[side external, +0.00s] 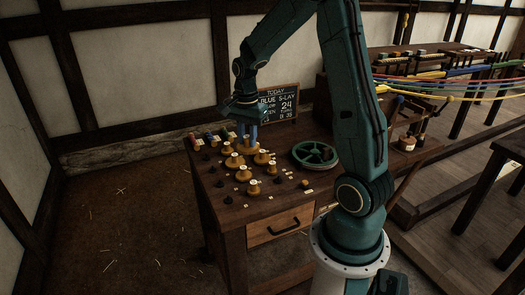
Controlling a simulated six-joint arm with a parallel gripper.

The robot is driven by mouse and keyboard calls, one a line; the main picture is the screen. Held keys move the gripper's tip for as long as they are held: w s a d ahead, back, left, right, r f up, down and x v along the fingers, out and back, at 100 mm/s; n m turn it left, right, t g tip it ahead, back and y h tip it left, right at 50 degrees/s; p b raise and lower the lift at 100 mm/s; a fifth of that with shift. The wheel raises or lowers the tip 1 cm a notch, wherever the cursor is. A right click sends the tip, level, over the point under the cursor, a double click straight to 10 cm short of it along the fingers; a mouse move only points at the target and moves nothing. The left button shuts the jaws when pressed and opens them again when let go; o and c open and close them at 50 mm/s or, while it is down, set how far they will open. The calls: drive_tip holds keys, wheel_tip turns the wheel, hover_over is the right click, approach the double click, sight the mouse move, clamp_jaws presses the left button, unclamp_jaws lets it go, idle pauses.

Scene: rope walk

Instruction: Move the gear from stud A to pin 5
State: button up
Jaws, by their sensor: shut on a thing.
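My gripper (247,137) points down over the back of the wooden bench, its blue fingers shut on a yellow-brown gear (246,147). Whether this gear is clear of the bench or seated on a post is hard to tell at this size. Several similar gears stand just in front of it, among them one at the left (234,160), one at the right (262,157) and one nearer the front (254,188). Small pale labels sit by the posts, too small to read, so I cannot tell which is stud A or pin 5.
Dark pegs (219,184) stand on the left. A chalkboard (279,103) stands behind my gripper. Coloured ropes (450,90) stretch across the right. Bare bench top (215,205) shows at the front left.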

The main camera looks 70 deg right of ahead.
drive_tip(key=w+a+f, duration=0.1)
drive_tip(key=a+f, duration=0.1)
drive_tip(key=w+a+f, duration=0.1)
drive_tip(key=a+f, duration=0.2)
drive_tip(key=w+a+f, duration=0.1)
drive_tip(key=a+f, duration=0.1)
drive_tip(key=a, duration=0.1)
drive_tip(key=shift+w+f, duration=0.15)
drive_tip(key=shift+w, duration=0.15)
drive_tip(key=shift+f, duration=0.35)
drive_tip(key=shift+f, duration=2.6)
drive_tip(key=shift+f, duration=0.6)
drive_tip(key=o, duration=1)
drive_tip(key=shift+c, duration=0.2)
